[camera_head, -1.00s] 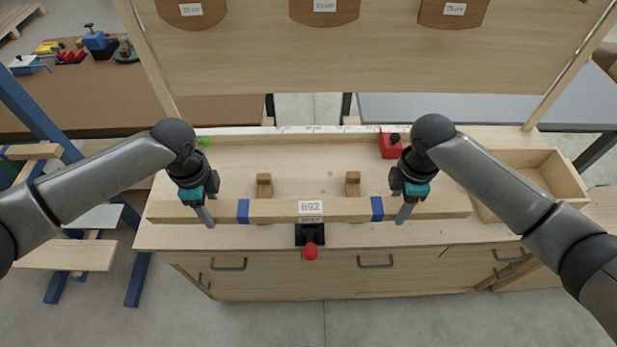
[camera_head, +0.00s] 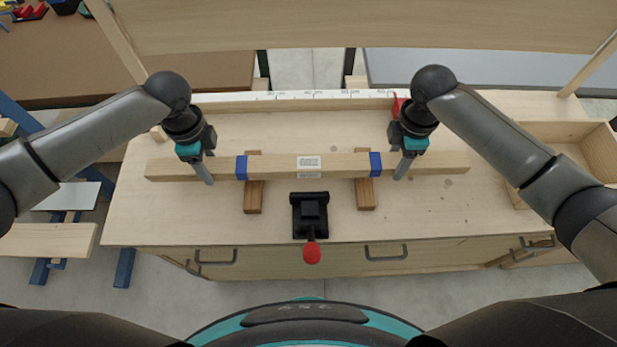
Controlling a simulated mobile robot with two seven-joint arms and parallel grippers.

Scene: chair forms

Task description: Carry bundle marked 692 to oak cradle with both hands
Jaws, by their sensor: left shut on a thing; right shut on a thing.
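The bundle (camera_head: 275,166) is a long pale wooden bar with two blue bands and a white label at its middle, lying crosswise over the bench. The label's print is too small to read now. My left gripper (camera_head: 206,176) is shut on the bundle left of the left band. My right gripper (camera_head: 403,171) is shut on it right of the right band. Two brown wooden blocks, apparently the oak cradle (camera_head: 254,198), show under the bundle, the second block (camera_head: 365,194) to the right.
A black clamp with a red knob (camera_head: 311,252) stands at the bench's front edge, between the blocks. A white ruler strip (camera_head: 290,98) runs along the back. A red object (camera_head: 397,104) is partly hidden behind my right gripper. An open wooden box (camera_head: 560,137) is at the right.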

